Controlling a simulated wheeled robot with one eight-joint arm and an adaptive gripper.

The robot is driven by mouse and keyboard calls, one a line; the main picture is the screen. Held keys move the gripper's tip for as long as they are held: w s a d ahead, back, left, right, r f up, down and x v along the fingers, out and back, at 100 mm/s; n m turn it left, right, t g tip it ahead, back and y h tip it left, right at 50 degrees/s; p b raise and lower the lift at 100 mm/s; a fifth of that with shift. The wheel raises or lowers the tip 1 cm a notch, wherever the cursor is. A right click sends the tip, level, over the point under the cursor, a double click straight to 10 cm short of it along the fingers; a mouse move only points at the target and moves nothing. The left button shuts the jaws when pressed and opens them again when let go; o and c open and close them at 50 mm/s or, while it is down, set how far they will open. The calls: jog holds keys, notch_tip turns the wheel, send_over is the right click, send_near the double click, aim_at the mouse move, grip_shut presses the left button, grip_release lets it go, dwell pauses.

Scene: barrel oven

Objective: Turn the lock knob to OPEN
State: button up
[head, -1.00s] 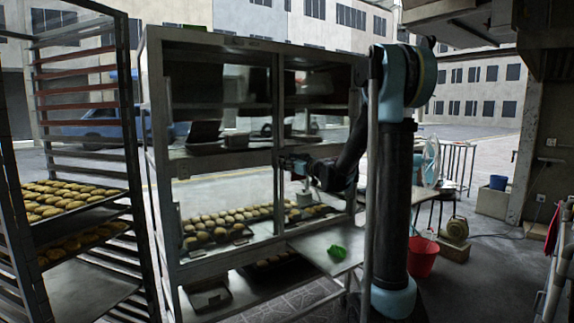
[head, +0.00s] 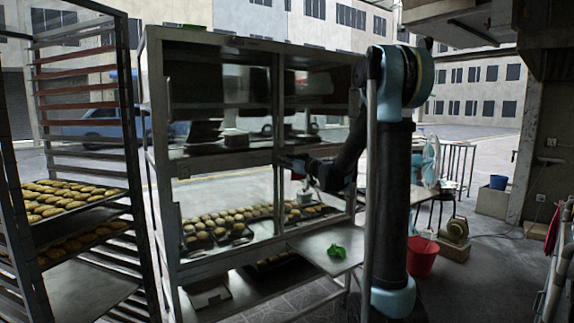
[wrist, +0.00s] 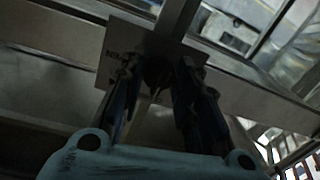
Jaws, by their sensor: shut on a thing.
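The lock knob (wrist: 155,72) is a dark round shape in the wrist view, in front of a pale square plate (wrist: 112,68) with small marks that I cannot read. My gripper (wrist: 157,92) has one dark finger on each side of the knob and is shut on it. The fingers and shadow hide much of the knob, so its exact angle cannot be told. In the head view my gripper (head: 291,165) is at the middle post of the metal-framed cabinet (head: 212,160); the knob is not clear there.
A tall rack (head: 130,170) with trays of buns stands at the left. A red bucket (head: 421,258) stands on the floor at the right, where the floor is mostly clear.

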jog(key=shift+m, duration=0.3)
jog(key=shift+s+a+m+t+h, duration=0.15)
jog(key=shift+m+t, duration=0.3)
jog(key=shift+m, duration=4)
jog(key=shift+d+m+t+h, duration=0.1)
jog(key=shift+m+t+h, duration=0.25)
jog(key=shift+m, duration=4.1)
jog(key=shift+m, duration=0.3)
jog(key=o, duration=1.1)
jog(key=shift+a, duration=0.1)
jog(key=shift+c, duration=0.2)
